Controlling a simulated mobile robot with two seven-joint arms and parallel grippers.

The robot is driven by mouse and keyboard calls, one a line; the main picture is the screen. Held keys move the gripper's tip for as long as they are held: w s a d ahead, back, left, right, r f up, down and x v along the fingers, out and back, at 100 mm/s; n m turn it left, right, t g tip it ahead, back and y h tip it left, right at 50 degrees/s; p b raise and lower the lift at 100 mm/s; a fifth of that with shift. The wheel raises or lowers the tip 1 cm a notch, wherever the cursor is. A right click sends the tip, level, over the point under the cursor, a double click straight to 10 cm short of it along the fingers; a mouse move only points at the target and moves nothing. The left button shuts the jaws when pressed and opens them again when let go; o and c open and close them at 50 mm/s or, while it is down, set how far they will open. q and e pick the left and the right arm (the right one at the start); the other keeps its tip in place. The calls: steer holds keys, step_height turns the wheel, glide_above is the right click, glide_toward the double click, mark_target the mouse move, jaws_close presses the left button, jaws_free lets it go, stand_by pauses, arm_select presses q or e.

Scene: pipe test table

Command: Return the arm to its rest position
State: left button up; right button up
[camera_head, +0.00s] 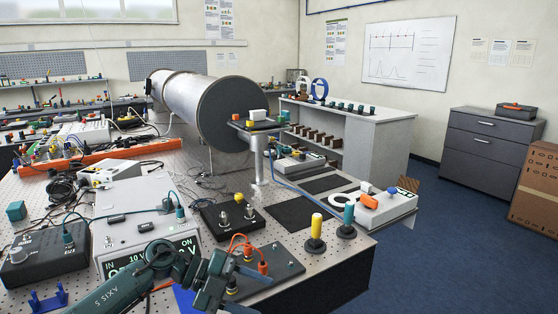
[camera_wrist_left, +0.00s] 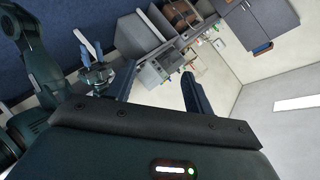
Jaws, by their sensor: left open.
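My left arm comes in from the lower left in the head view. Its gripper (camera_head: 254,291) is low at the front edge of the pipe test table (camera_head: 350,262), with its fingers pointing right. The left wrist view shows the same gripper's fingers (camera_wrist_left: 159,71) apart, with nothing held between them. That view is turned roughly upside down and looks out over the room. My other gripper (camera_wrist_left: 93,62) shows small at its left; whether its jaws are open is unclear.
A power unit (camera_head: 140,215) and a black box (camera_head: 42,255) stand by the left arm. A board with orange plugs (camera_head: 264,268) lies close to the gripper. A yellow post (camera_head: 316,232) and a teal post (camera_head: 348,220) stand right. Floor (camera_head: 470,240) to the right is clear.

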arm_select(q)
steer(key=s+d+n+t+h, duration=0.3)
steer(key=d+h, duration=0.2)
steer(key=s+a+f+n+t+y, duration=0.3)
steer(key=a+f+n+t+y, duration=0.15)
steer(key=n+t, duration=0.4)
steer(key=s+a+f+n+t+y, duration=0.2)
steer(key=a+f+n+t+y, duration=0.3)
steer(key=n, duration=0.6)
steer(key=s+a+f+n+g+y, duration=0.2)
steer(key=s+f+g, duration=0.1)
steer(key=s+f, duration=0.3)
steer(key=s+a+f+n+g+y, duration=0.3)
steer(key=s+f, duration=0.4)
steer(key=s, duration=0.1)
steer(key=shift+s+a+y, duration=0.15)
steer(key=shift+a+y, duration=0.2)
steer(key=shift+c, duration=0.2)
